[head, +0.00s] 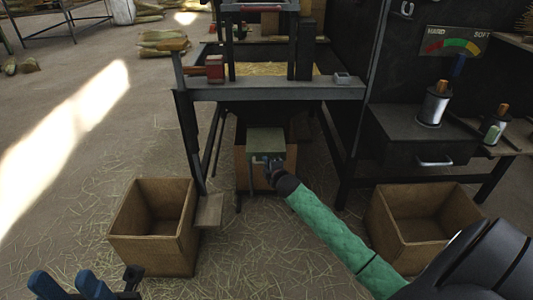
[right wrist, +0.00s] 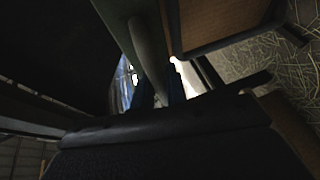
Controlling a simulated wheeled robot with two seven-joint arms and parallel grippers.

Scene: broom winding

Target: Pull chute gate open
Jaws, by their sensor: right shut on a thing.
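The chute gate (head: 266,136) is a grey-green plate below the hopper in the middle of the head view. My right gripper (head: 268,160), at the end of the green-sleeved arm, is at the plate's lower front and is shut on the gate's handle. In the dark right wrist view a pale bar (right wrist: 148,55) runs down between the blue fingers; the exact contact is hard to make out. My left gripper (head: 68,283) is at the bottom left of the head view, with its blue fingers apart and nothing seen between them.
A wooden box (head: 240,170) stands behind the gate under the hopper. Open wooden crates stand at left (head: 130,240) and right (head: 385,235). A grey crossbar (head: 270,91) spans the frame above. A dark bench (head: 405,150) with a drawer is at right. Straw litters the floor.

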